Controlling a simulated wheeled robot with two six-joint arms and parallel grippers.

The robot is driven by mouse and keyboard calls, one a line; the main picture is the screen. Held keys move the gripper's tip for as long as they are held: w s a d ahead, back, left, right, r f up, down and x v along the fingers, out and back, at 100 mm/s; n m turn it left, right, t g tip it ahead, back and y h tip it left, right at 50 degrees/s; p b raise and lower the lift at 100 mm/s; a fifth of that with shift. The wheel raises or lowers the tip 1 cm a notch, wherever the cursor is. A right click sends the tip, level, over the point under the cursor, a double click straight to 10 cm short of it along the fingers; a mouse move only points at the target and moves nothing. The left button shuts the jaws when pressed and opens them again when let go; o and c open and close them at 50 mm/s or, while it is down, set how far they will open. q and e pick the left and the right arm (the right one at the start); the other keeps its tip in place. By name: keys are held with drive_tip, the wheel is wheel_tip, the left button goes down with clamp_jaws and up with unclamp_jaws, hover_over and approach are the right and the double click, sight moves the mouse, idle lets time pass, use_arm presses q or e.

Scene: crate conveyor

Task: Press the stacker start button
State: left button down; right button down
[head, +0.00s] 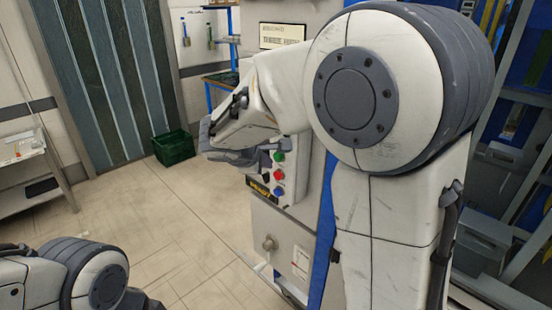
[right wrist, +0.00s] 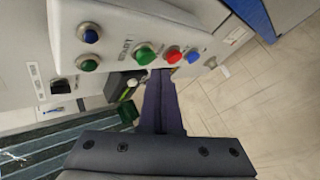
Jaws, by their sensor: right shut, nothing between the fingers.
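A control panel on a grey and blue machine carries a green button (head: 278,157), a red button (head: 279,175) and a blue button (head: 278,191) in a column in the head view. My right gripper (head: 268,155) is shut and empty. Its fingertips (right wrist: 161,73) are close to the panel, between the green and red buttons in the wrist picture. I cannot tell whether they touch. My left gripper is out of view.
The right wrist view also shows a second blue button (right wrist: 90,35), a second green button (right wrist: 88,65) and a black switch (right wrist: 63,90) on the panel. A green crate (head: 174,147) stands on the floor by the striped curtain (head: 110,80). The tiled floor (head: 150,220) is clear.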

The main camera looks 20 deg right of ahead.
idle(0.4)
drive_tip(key=shift+w+d, duration=0.15)
drive_tip(key=shift+d, duration=0.3)
